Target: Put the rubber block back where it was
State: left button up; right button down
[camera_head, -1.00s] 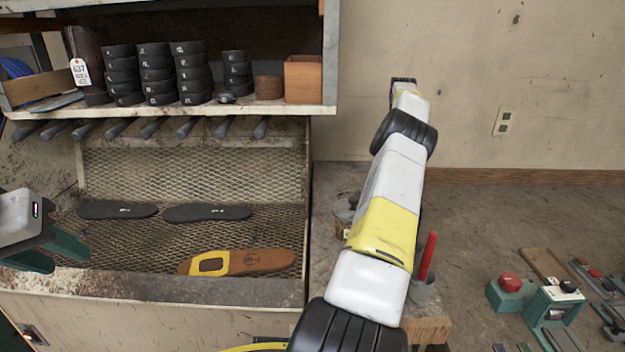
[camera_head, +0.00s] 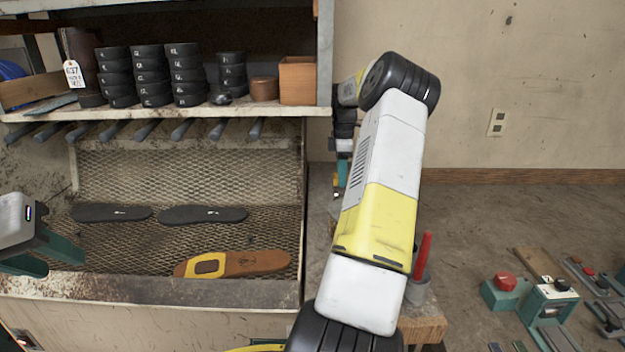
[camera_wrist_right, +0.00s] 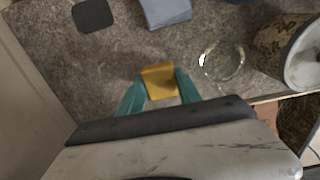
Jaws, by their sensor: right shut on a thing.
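The rubber block, as I take it, is an ochre block (camera_wrist_right: 159,81) between the teal fingers of my right gripper (camera_wrist_right: 160,88) in the right wrist view. The gripper is shut on it, over a grey speckled surface. I cannot tell whether the block touches that surface. In the head view my right gripper (camera_head: 342,172) shows only partly, behind my arm, right of the mesh rack; the block is hidden there. My left gripper (camera_head: 58,258) is at the left edge, open and empty, in front of the rack.
In the wrist view a clear glass dish (camera_wrist_right: 222,62), a mottled can (camera_wrist_right: 284,50), a blue-grey block (camera_wrist_right: 166,10) and a dark pad (camera_wrist_right: 93,14) surround the block. In the head view, insoles (camera_head: 203,215) lie on the mesh rack (camera_head: 190,170). A shelf (camera_head: 200,110) overhangs it.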

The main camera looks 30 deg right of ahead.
jog(key=shift+f, duration=1.45)
jog(key=c, duration=0.8)
grip_release()
jog(key=shift+f, duration=0.15)
notch_tip(320, 180, up, 12)
jog(key=shift+r, duration=0.2)
